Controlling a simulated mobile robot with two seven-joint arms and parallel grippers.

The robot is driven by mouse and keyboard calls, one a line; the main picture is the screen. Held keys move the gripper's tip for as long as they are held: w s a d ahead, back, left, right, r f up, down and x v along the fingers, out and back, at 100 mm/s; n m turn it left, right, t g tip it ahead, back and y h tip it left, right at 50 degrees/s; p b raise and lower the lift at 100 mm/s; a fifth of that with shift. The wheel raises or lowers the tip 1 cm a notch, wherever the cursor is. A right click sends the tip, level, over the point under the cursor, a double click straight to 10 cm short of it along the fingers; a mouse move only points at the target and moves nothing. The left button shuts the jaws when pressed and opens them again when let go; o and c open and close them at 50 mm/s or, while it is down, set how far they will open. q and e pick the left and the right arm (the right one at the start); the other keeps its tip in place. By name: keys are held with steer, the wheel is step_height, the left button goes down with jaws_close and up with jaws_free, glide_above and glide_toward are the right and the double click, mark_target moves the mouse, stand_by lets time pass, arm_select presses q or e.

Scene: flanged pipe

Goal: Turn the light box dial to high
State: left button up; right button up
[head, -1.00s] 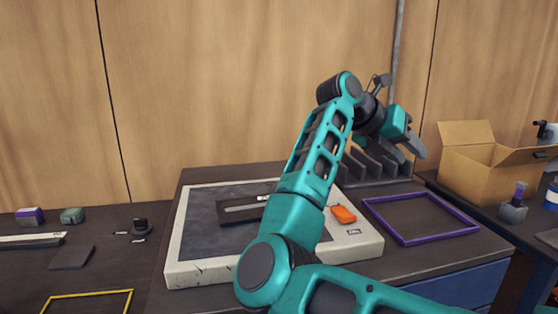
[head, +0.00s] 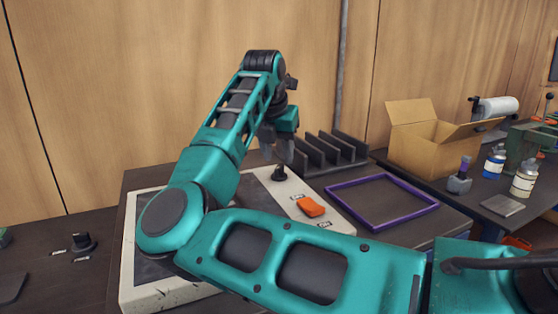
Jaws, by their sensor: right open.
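The light box (head: 128,272) is a pale, worn slab with a dark panel, largely covered by my right arm. A black dial (head: 279,174) stands on its right border, near the back corner. An orange switch (head: 310,206) sits nearer on that border, with small labels beside it. My right gripper (head: 276,152) is open and empty, pointing down just above and behind the dial in the picture. I cannot tell whether it touches the dial or which label the dial points to. My left gripper is not in view.
Another black knob (head: 82,242) with small labels is on the bench at left. A dark slotted rack (head: 330,152) stands behind the box. A purple frame (head: 385,217) lies right of it. An open cardboard box (head: 432,150) and bottles stand farther right.

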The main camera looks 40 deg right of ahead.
mark_target(280, 165)
steer(key=shift+x, duration=1.6)
jaws_close()
